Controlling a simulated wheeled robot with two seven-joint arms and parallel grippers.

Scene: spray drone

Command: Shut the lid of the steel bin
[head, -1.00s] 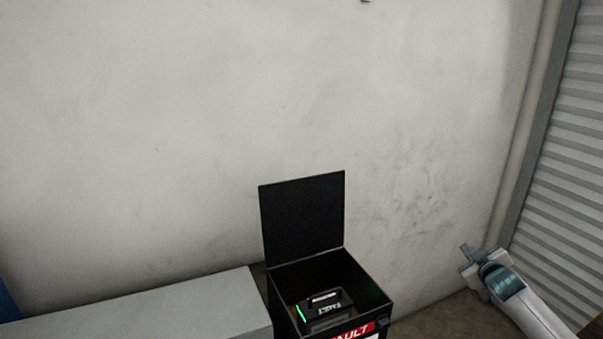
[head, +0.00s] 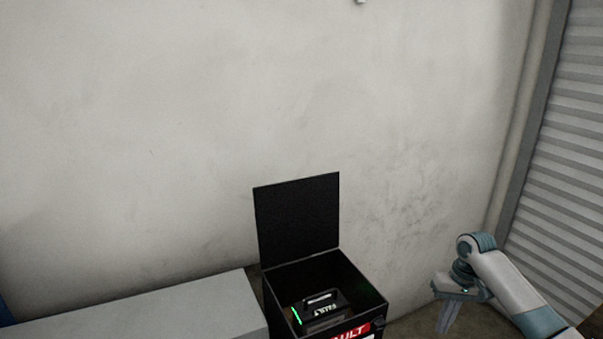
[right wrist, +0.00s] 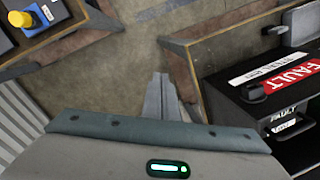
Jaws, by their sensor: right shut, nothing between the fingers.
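The black steel bin (head: 368,294) stands in front of the wall in the head view, with a red FAULT label on its front. Its lid (head: 297,217) stands upright at the back, wide open. A black battery-like block (head: 322,309) with a handle, FAULT lettering and a green strip lies inside. My right gripper (head: 446,330) is shut and empty, to the right of the bin and apart from it, pointing down. In the right wrist view its fingers (right wrist: 161,100) are together, and the bin's labelled front (right wrist: 285,78) shows at right. My left gripper is not in view.
A grey bench or ledge (head: 150,313) runs left of the bin. A ribbed shutter (head: 562,150) stands at right. The right wrist view shows a wooden-edged surface with a yellow and blue knob (right wrist: 22,20) at upper left. Floor between is clear.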

